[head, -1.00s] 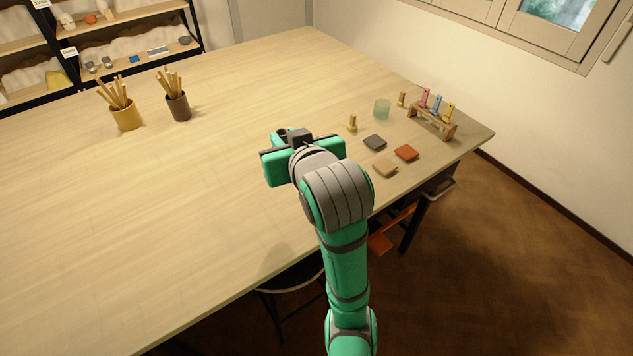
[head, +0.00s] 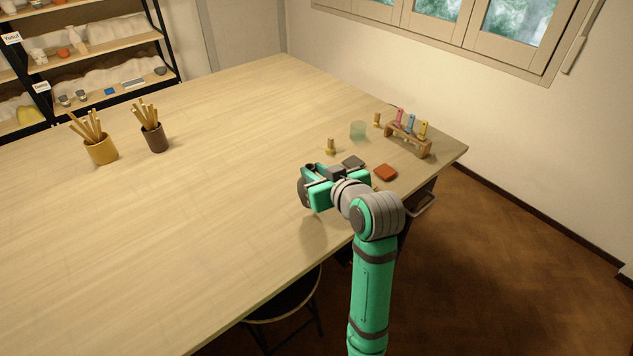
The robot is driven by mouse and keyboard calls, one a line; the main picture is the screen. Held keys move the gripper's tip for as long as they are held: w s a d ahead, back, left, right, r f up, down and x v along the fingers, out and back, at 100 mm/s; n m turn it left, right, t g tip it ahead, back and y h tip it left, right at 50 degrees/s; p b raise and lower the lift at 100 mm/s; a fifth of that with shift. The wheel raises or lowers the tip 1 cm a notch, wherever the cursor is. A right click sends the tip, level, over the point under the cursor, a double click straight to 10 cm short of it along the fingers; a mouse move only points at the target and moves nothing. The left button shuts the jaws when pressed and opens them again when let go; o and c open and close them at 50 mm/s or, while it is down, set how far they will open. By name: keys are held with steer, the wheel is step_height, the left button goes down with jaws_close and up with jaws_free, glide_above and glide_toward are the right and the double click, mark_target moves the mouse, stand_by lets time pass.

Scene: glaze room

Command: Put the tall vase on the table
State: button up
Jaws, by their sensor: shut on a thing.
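My gripper (head: 314,183) is over the near right part of the table (head: 215,195). It is shut on a dark grey thing, which I take to be the tall vase (head: 304,194). Its dark round mouth shows at the top between the green jaws, and part of its side shows at the left. The jaws hide most of the rest. I cannot tell whether its base touches the tabletop.
Behind the gripper are a wooden peg (head: 330,147), a glass cup (head: 358,131), a grey tile (head: 353,162), a red tile (head: 385,172) and a tool rack (head: 408,142). Two stick pots, ochre (head: 101,150) and brown (head: 155,138), stand far left. The table's middle is clear. A stool (head: 285,299) is below the near edge.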

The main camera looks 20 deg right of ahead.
steer(key=shift+w+d+f, duration=0.1)
steer(key=shift+d+f, duration=0.05)
steer(key=shift+f, duration=0.75)
steer(key=shift+d+f, duration=0.1)
steer(key=shift+f, duration=0.95)
steer(key=o, duration=0.9)
steer(key=shift+r, duration=0.25)
steer(key=v, duration=1.2)
steer(key=shift+f, duration=0.1)
